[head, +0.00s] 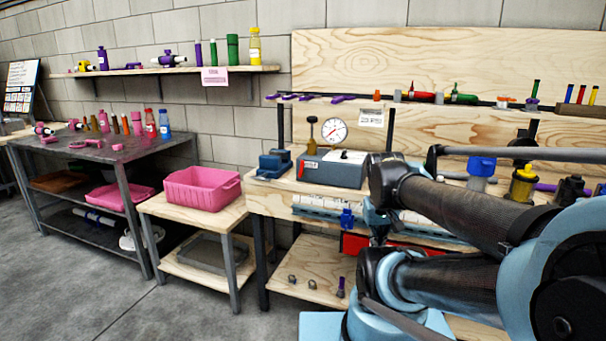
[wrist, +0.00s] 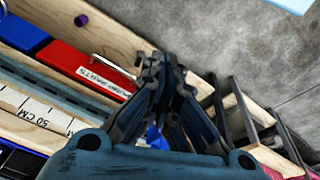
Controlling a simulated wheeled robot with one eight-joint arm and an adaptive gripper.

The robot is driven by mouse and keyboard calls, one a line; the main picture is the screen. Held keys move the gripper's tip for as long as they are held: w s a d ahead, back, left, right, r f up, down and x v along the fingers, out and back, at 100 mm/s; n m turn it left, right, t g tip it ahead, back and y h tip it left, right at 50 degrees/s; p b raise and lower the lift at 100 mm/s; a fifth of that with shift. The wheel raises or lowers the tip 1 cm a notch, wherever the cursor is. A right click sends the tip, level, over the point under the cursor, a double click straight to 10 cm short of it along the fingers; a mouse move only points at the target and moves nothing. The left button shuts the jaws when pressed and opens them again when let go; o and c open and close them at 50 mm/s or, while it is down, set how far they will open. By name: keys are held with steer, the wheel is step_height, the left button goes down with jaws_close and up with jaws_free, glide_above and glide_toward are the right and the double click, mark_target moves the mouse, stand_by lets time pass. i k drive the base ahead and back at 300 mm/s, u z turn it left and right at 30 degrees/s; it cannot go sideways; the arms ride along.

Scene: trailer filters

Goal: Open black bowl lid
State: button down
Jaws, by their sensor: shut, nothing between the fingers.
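My gripper (head: 379,238) hangs in front of the workbench's front edge in the head view, pointing down. In the wrist view its fingers (wrist: 158,72) are closed together with nothing between them. A dark, black-looking housing (head: 571,190) stands at the right end of the bench, partly hidden by my arm. I cannot tell whether it is the black bowl or where its lid is. My gripper is well to the left of it. A yellow housing with a dark top (head: 522,184) and a blue-capped clear one (head: 481,172) stand to its left.
A grey box with a gauge (head: 334,131) and a blue vise (head: 270,165) sit on the bench's left part. A pink bin (head: 201,187) stands on a lower table. A red parts box (wrist: 82,72) is near my fingers in the wrist view. Grey floor is open in front.

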mark_target(521, 133)
steer(key=z, duration=1.05)
steer(key=k, duration=0.6)
steer(key=z, duration=0.3)
steer(key=i, duration=0.5)
steer(key=u, duration=0.05)
